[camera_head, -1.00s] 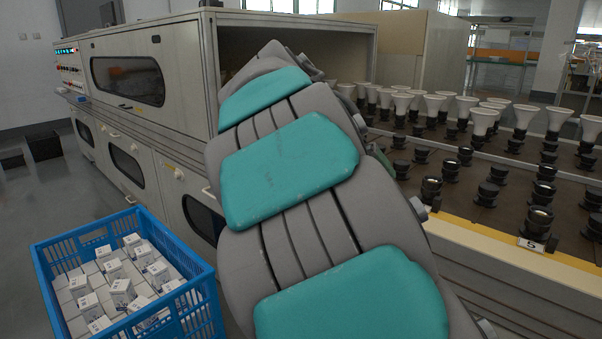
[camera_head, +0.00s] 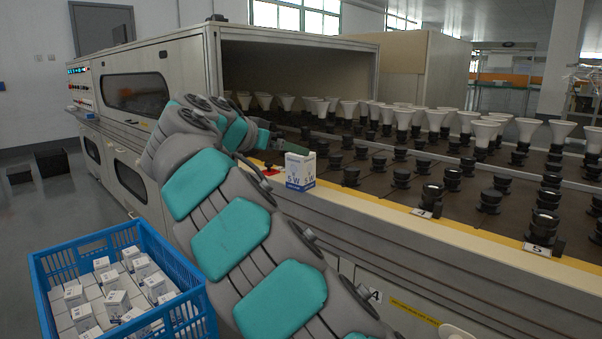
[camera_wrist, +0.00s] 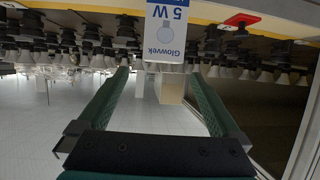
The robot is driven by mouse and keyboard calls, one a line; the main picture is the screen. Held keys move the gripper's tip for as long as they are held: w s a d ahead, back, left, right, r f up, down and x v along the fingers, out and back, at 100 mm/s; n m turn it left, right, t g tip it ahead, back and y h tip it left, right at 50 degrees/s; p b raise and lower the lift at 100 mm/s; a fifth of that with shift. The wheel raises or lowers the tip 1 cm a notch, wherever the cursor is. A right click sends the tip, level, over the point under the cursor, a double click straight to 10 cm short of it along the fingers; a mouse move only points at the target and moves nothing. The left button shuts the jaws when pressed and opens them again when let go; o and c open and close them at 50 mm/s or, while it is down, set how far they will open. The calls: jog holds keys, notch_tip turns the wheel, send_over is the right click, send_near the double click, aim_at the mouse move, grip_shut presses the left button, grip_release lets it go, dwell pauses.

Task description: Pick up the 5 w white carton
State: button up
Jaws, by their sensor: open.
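The 5 W white carton (camera_head: 300,171), with blue print, stands upright on the yellow front edge of the lamp rack. In the wrist view the carton (camera_wrist: 165,30) shows upside down at the top middle, its "5 W" and bulb picture facing the camera. My gripper (camera_wrist: 158,75) is open and empty, its two green fingers pointing toward the carton. The carton appears just beyond the fingertips, roughly in line with the gap. In the head view my arm reaches to the rack left of the carton, and my gripper is only partly visible.
The rack (camera_head: 400,225) holds many black sockets, with white bulbs in the back rows. A red piece (camera_head: 270,171) sits on the edge left of the carton. A blue crate (camera_head: 190,275) of small white cartons stands on the floor at lower left. The cabinet opening is behind.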

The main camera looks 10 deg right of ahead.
aim_at(301, 170)
jog(key=shift+x, duration=2.7)
jog(key=shift+a+f, duration=0.15)
jog(key=c, duration=1.4)
